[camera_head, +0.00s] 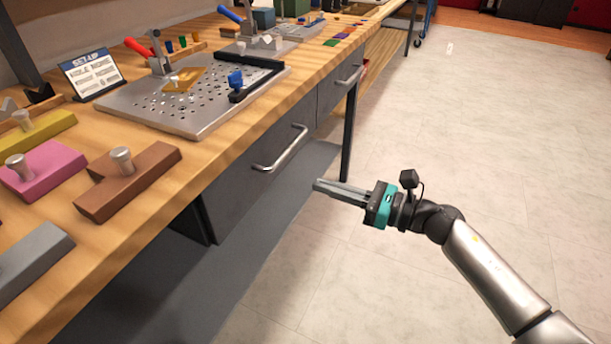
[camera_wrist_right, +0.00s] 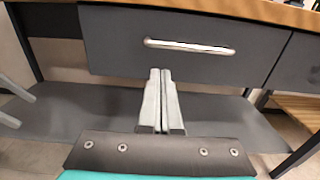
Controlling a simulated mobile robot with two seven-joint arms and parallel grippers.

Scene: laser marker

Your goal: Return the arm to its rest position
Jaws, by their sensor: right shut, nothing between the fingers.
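My right gripper (camera_head: 318,187) is shut and empty. In the head view it is held out over the floor in front of the workbench (camera_head: 225,128), lower than the bench top and apart from it. In the right wrist view its two fingers (camera_wrist_right: 160,75) lie side by side, pointing toward a grey drawer (camera_wrist_right: 110,45) with a metal handle (camera_wrist_right: 190,47). The fingertips appear below the handle and do not visibly touch it. My left gripper is in neither view.
On the bench are a perforated metal plate (camera_head: 190,122) with a red-handled clamp, a set-up sign (camera_head: 92,73), and several coloured blocks with knobs, including a brown one (camera_head: 145,185). A bench leg (camera_head: 348,135) stands near the gripper. The floor (camera_head: 500,130) to the right is mostly clear.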

